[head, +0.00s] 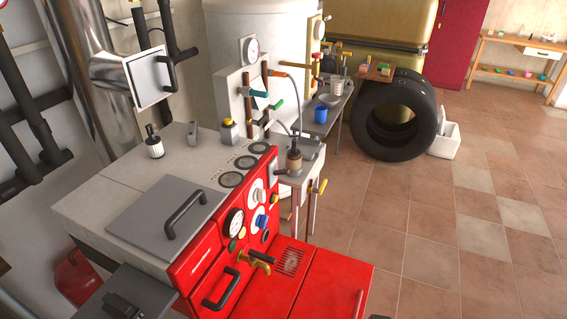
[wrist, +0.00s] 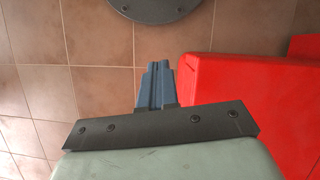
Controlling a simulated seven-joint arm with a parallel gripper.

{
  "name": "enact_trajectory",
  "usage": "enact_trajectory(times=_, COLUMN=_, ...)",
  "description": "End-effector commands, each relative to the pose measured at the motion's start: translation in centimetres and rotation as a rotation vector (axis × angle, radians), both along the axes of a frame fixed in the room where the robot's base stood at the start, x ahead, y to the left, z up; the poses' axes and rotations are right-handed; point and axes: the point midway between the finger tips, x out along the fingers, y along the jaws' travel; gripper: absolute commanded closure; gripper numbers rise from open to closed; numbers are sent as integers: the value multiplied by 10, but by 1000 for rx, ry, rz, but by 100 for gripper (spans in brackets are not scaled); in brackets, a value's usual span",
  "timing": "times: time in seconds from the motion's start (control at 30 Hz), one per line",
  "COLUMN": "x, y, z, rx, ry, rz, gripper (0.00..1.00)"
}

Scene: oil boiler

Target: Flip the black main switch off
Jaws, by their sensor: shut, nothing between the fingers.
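The red boiler front (head: 205,240) carries a gauge (head: 233,222), a white knob (head: 258,195), a blue knob (head: 261,222) and a small black round control (head: 265,237). I cannot tell for sure whether this black control is the main switch, nor read its position. My gripper (wrist: 157,68) shows in the wrist view with its blue-grey fingers together and nothing between them. It is over the tiled floor, beside a red surface (wrist: 235,80), and apart from the controls. I cannot make out the gripper in the head view.
A brass tap (head: 260,260) and a black handle (head: 222,288) stick out from the red front. A grey lid with a black handle (head: 165,215) lies on top. A tyre (head: 395,115) stands behind. The tiled floor (head: 450,240) on the right is clear.

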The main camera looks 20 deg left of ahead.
Motion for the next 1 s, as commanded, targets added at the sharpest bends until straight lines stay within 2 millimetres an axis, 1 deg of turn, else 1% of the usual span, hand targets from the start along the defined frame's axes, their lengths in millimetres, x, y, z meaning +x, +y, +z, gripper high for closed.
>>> enact_trajectory(times=0.03, x=14, y=8, z=5, rx=5, ry=-22, rz=15, gripper=100)
enact_trajectory(times=0.1, x=30, y=18, z=11, rx=11, ry=-50, rz=32, gripper=100)
enact_trajectory(times=0.27, x=67, y=42, z=28, rx=27, ry=-110, rz=70, gripper=100)
enact_trajectory(times=0.57, x=134, y=93, z=65, rx=62, ry=-222, rz=135, gripper=100)
enact_trajectory(times=0.7, x=164, y=121, z=86, rx=83, ry=-274, rz=163, gripper=100)
enact_trajectory(times=0.87, x=197, y=153, z=112, rx=107, ry=-331, rz=194, gripper=100)
enact_trajectory(times=1.0, x=224, y=183, z=139, rx=130, ry=-379, rz=220, gripper=100)
